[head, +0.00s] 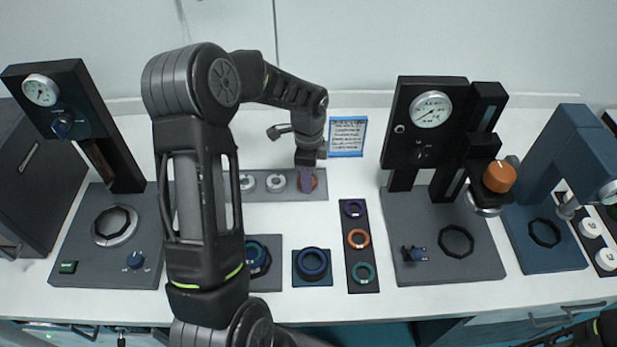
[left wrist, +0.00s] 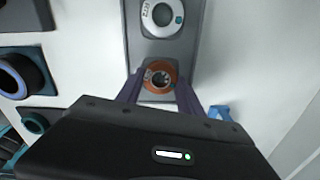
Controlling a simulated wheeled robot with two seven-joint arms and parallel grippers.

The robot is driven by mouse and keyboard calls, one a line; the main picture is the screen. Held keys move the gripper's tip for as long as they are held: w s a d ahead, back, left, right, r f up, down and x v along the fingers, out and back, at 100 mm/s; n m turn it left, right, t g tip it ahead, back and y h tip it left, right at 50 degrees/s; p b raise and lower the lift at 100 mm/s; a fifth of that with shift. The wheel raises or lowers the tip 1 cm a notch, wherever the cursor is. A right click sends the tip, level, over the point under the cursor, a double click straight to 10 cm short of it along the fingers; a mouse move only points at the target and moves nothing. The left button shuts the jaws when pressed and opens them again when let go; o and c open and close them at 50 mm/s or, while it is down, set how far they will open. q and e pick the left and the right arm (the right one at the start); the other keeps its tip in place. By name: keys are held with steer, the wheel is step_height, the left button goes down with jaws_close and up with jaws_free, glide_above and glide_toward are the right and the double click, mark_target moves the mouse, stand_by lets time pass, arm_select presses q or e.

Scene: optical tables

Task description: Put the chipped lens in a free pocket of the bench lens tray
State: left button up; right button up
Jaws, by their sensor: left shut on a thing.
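My left gripper (head: 306,182) reaches down at the right end of a long grey tray (head: 215,193) at the back of the bench. Its fingers are shut on an orange-brown ringed lens (left wrist: 160,77), seen between the fingertips in the left wrist view. The lens is at the tray's end pocket; I cannot tell whether it is seated or slightly raised. No chip can be made out. White-ringed lenses, one at the tray's middle (head: 275,182) and one further left (head: 247,182), sit in the same tray.
A dark tray (head: 361,285) with purple, orange and teal rings lies in front. A gauge stand (head: 440,270) is to its right, and a blue instrument (head: 550,255) is further right. A blue-framed note (head: 348,136) stands behind. My left arm hides part of the bench.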

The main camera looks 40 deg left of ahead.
arm_select(q)
steer(key=o, duration=1.1)
steer(key=shift+f, duration=0.1)
steer(key=shift+r, duration=0.45)
step_height(320, 180, up, 6)
steer(key=p, duration=0.3)
steer(key=shift+f+p, duration=0.1)
steer(key=shift+p, duration=0.2)
step_height(320, 180, up, 6)
steer(key=shift+f, duration=0.15)
